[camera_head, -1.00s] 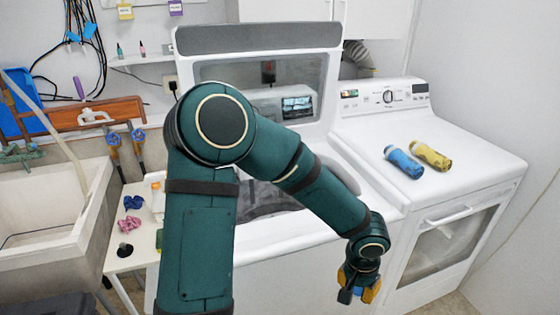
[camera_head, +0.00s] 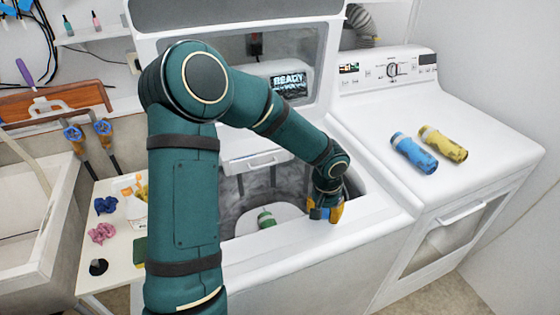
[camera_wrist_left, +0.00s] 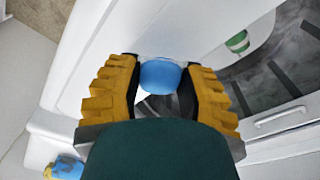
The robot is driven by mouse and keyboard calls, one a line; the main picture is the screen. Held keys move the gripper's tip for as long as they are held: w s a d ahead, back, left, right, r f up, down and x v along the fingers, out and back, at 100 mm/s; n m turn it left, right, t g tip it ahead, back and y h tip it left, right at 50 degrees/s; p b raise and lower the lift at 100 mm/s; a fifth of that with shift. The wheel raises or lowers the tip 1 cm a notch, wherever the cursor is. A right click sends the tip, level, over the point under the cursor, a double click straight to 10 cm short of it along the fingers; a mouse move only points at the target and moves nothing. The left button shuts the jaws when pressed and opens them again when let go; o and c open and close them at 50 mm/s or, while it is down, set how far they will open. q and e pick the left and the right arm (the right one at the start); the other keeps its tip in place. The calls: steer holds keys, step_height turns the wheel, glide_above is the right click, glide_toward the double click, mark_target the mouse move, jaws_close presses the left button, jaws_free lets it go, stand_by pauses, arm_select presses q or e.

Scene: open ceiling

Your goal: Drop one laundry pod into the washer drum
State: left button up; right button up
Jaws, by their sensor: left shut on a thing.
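My left gripper (camera_head: 327,211) is shut on a blue, rounded laundry pod (camera_wrist_left: 160,76), which shows between the orange-padded fingers in the left wrist view. The pod is a small blue patch (camera_head: 318,213) in the head view. The gripper is over the front rim of the top-loading washer (camera_head: 300,248), near the right side of its opening. The washer lid is up. The grey drum (camera_wrist_left: 278,82) lies to the right of the gripper in the wrist view, and my arm partly hides it in the head view. My right gripper is not in view.
A green and white item (camera_head: 266,219) is in the washer opening. A side table (camera_head: 122,262) with small items and a sink (camera_head: 25,215) are at left.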

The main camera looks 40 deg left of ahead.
arm_select(q)
steer(key=w+a+r+n+p, duration=0.1)
steer(key=w+a, duration=0.1)
steer(key=a, duration=0.7)
steer(key=w+a+r+n+p, duration=0.1)
steer(key=w+a+r, duration=0.1)
steer(key=a, duration=0.8)
step_height(320, 180, down, 6)
steer(key=b, duration=0.3)
steer(key=shift+s+d+f+b, duration=0.15)
steer(key=shift+s+d+b, duration=0.05)
steer(key=shift+d+b, duration=0.1)
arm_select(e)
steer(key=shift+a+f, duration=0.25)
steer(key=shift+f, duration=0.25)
arm_select(q)
steer(key=o, duration=0.9)
steer(key=r, duration=0.4)
steer(key=s+r, duration=0.1)
steer(key=r, duration=0.7)
steer(key=shift+s+d, duration=0.15)
steer(key=shift+s, duration=0.05)
